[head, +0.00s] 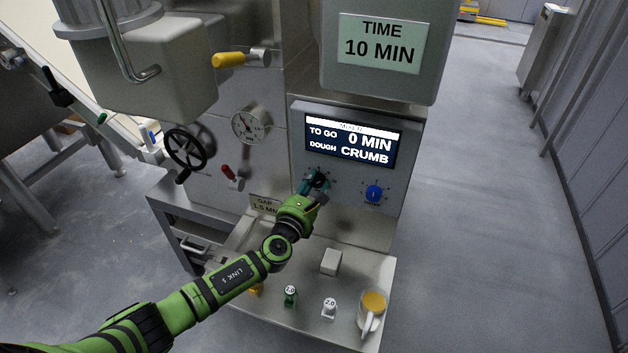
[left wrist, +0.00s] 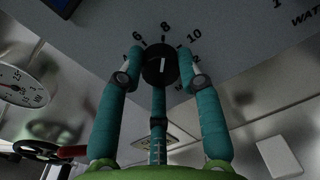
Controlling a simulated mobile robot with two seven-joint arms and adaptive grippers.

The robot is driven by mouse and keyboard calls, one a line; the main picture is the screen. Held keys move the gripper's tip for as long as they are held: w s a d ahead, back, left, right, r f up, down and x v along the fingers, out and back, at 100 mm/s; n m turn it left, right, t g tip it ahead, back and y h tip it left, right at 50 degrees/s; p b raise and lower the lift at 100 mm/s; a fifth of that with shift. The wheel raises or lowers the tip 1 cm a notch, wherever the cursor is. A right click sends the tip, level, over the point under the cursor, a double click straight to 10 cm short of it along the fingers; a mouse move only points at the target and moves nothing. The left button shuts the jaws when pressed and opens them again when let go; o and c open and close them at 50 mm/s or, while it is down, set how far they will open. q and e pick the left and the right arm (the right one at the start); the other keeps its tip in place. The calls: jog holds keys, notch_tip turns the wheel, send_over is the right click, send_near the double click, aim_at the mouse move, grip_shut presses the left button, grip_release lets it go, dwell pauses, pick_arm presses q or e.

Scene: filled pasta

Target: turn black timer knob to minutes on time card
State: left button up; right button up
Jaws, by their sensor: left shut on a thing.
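The time card (head: 380,43) reads "TIME 10 MIN" on the upper housing. Below it, the display (head: 351,140) reads "TO GO 0 MIN" and "DOUGH CRUMB". The black timer knob (left wrist: 160,64) sits on the panel inside a printed scale, with 6, 8 and 10 readable; its white line stands near upright in the left wrist view. My left gripper (left wrist: 160,72) is shut on the knob, with teal fingers around it. In the head view, my left gripper (head: 316,183) mostly hides the knob. My right gripper is in neither view.
A blue knob (head: 374,194) is right of the timer knob. A black handwheel (head: 185,149), a red lever (head: 231,176) and a gauge (head: 251,124) are to the left. The shelf below holds a mug (head: 371,312), a grey block (head: 331,261) and small numbered pieces (head: 290,295).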

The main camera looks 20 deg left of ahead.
pick_arm(q)
jog(key=m+p, duration=0.1)
jog(key=m, duration=0.1)
jog(key=m+p, duration=0.1)
jog(key=m, duration=0.1)
jog(key=shift+r+p, duration=0.3)
jog(key=shift+r, duration=0.05)
jog(key=m+p, duration=0.2)
jog(key=m, duration=0.2)
jog(key=shift+f, duration=0.1)
jog(key=shift+m, duration=0.4)
jog(key=o, duration=1.2)
jog(key=shift+f, duration=0.1)
jog(key=shift+c, duration=0.2)
jog(key=shift+s+f, duration=0.15)
jog(key=shift+s, duration=0.3)
jog(key=s, duration=1.1)
jog(key=shift+a+r, duration=0.35)
